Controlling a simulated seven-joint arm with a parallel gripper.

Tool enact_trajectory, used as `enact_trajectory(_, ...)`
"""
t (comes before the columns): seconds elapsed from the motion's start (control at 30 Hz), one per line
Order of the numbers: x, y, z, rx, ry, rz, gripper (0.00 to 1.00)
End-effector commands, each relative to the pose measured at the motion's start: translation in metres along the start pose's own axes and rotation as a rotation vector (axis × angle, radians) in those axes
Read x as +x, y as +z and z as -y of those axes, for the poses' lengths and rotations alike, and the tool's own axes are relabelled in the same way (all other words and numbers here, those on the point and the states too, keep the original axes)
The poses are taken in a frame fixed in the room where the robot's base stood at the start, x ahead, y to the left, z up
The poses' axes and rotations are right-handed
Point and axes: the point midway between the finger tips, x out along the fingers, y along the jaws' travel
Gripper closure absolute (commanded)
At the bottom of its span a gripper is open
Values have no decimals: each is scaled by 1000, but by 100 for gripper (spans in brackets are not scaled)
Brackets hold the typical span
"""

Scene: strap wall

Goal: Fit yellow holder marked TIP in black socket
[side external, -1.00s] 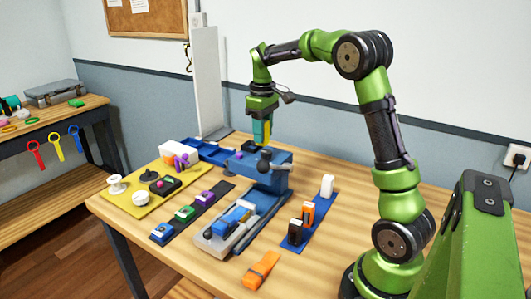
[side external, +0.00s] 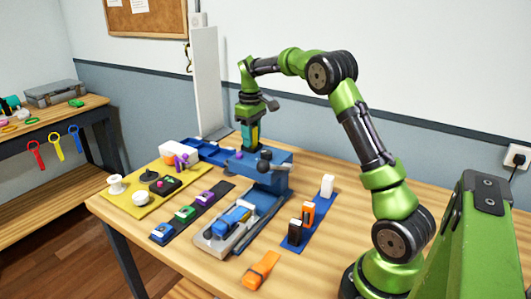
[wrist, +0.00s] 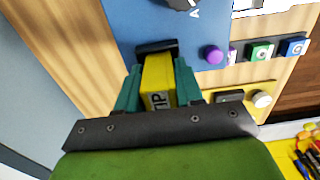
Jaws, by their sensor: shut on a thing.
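The yellow holder (wrist: 157,72) is clamped between the teal fingers of my gripper (wrist: 158,78), its TIP label facing the wrist camera. In the side view, my gripper (side external: 249,142) points down over the back of the blue block (side external: 270,165), and a thin yellow strip of the holder shows beside its fingers. The black socket (wrist: 157,45) is a dark slot in the blue surface. In the wrist view the holder's far end is at the socket's near edge. I cannot tell whether it is inside or just above.
A purple knob (wrist: 211,54) stands on the blue block beside the socket. A dark clamp handle (side external: 265,163) sits at the block's front. A yellow board (side external: 140,200) with spools lies left; a blue strip (side external: 296,232) with upright holders lies right. An orange clip (side external: 261,270) lies in front.

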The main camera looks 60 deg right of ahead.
Motion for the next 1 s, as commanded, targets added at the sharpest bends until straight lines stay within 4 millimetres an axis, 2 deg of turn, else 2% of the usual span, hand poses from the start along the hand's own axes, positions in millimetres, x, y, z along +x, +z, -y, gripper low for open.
enact_trajectory(0.53,15,0,1,-2,-2,4,98)
enact_trajectory(0.57,16,0,1,-1,-2,5,61)
enact_trajectory(0.7,16,0,1,-2,-3,5,39)
enact_trajectory(0.87,9,0,1,-4,-3,4,38)
enact_trajectory(1.0,-15,-1,2,-4,-3,2,38)
